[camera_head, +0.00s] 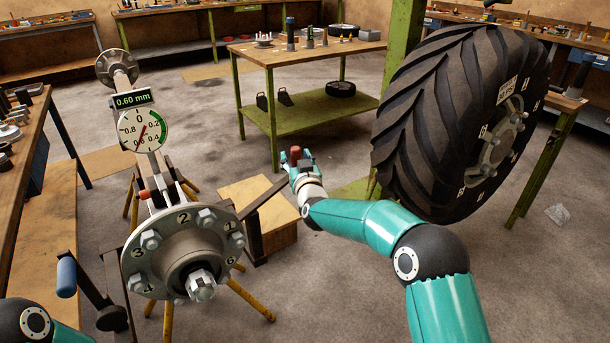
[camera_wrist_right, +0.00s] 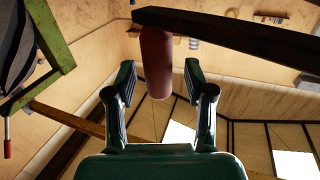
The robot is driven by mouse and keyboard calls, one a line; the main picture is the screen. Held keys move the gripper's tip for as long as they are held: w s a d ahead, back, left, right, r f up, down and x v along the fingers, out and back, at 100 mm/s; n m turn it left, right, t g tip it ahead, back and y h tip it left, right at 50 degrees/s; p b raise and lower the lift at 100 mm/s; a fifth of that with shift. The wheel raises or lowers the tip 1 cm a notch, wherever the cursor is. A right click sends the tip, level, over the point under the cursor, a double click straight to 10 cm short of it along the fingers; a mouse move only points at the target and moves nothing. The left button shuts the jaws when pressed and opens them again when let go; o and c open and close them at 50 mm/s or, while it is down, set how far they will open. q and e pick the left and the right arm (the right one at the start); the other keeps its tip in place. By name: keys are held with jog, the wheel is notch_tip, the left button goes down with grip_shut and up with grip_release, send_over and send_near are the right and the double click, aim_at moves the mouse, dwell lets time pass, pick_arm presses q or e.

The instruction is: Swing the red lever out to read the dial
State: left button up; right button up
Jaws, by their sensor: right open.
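The red lever is a dark bar (camera_head: 266,196) that sticks out to the right beside the hub, with a red grip (camera_head: 295,151) at its end. In the right wrist view the red grip (camera_wrist_right: 156,60) stands between the two fingers of my right gripper (camera_wrist_right: 159,80), with gaps on both sides. My right gripper (camera_head: 300,161) is open around the grip. The dial (camera_head: 139,130) is on the axle behind the hub, under a display (camera_head: 132,99) reading 0.60 mm. My left gripper is out of view; only part of its arm shows at the lower left.
The hub (camera_head: 185,258) with numbered studs is in front. A crank with a blue handle (camera_head: 66,277) is left of it. A wooden box (camera_head: 264,235) is under the bar. A large tyre (camera_head: 440,115) stands at the right, a green table (camera_head: 300,122) behind. Open floor lies between.

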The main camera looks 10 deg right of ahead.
jog(key=s, duration=1)
jog(key=shift+d, duration=0.25)
jog(key=d+f+g+h, duration=0.1)
jog(key=d+f, duration=0.4)
jog(key=f, duration=0.2)
jog(key=s+f+m+g+y, duration=0.1)
jog(key=s+f+g, duration=0.3)
jog(key=s+f, duration=0.7)
jog(key=s+f+g+y, duration=0.1)
jog(key=s+f+g, duration=0.55)
jog(key=f, duration=0.75)
jog(key=s+a+f+m+g+y, duration=0.1)
jog(key=s+a+f+g, duration=0.2)
jog(key=s, duration=0.9)
jog(key=s+a+f+m+g+y, duration=0.1)
jog(key=s+a+f+g, duration=0.15)
jog(key=s, duration=0.95)
notch_tip(320, 180, up, 17)
jog(key=p, duration=1.7)
jog(key=shift+w, duration=0.4)
